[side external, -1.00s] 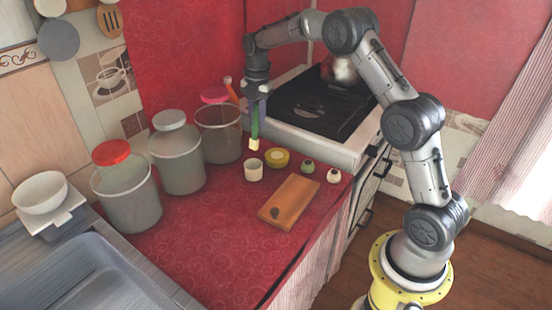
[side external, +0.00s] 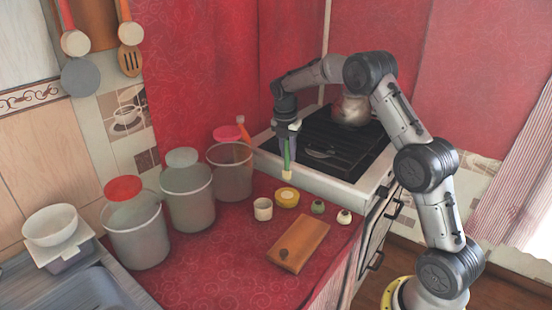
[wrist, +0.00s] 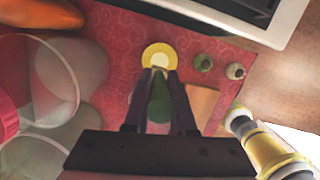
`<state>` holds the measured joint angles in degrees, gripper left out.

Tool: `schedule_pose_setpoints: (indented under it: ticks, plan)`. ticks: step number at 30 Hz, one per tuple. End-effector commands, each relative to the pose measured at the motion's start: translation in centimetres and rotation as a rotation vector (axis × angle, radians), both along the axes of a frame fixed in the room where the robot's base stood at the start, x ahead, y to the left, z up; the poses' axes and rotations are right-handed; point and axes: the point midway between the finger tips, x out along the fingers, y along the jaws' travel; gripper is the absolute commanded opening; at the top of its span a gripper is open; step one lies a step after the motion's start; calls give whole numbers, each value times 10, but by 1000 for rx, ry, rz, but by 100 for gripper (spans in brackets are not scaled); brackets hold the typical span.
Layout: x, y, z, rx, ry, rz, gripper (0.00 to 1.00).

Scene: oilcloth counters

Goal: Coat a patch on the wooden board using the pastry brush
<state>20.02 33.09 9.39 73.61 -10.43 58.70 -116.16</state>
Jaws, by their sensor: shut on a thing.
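My gripper (side external: 287,138) is shut on the pastry brush (side external: 287,158), which has a green handle and pale bristles pointing down. The bristles hang in the air above the yellow bowl (side external: 287,196), apart from it in the side view. The wrist view shows the brush (wrist: 159,104) between the fingers, with the yellow bowl (wrist: 160,50) just beyond the fingertips. The wooden board (side external: 303,238) lies flat on the red counter, nearer the camera, with a dark round spot (side external: 283,253) near its left end. The board (wrist: 204,99) is partly hidden by a finger in the wrist view.
A pale cup (side external: 263,209) stands left of the bowl. Two small round items, one green (side external: 317,207) and one pale (side external: 344,217), stand to its right. Large clear canisters (side external: 187,200) line the left. The stove (side external: 320,171) is behind. The counter left of the board is clear.

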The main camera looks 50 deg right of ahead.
Motion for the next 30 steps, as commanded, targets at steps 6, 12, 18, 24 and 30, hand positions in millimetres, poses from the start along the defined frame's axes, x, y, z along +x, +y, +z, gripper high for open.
schedule_pose_setpoints:
  ticks: [6, 12, 18, 24, 30]
  plan:
    - [-2, -4, -14, -10, 4, 2, 0]
    - [-1, -4, -35, -9, 4, 1, 0]
    - [-1, -3, -51, -9, 3, 2, 0]
    - [-1, -3, -59, -10, 2, 2, 0]
    - [-1, -3, -60, -9, 2, 1, 0]
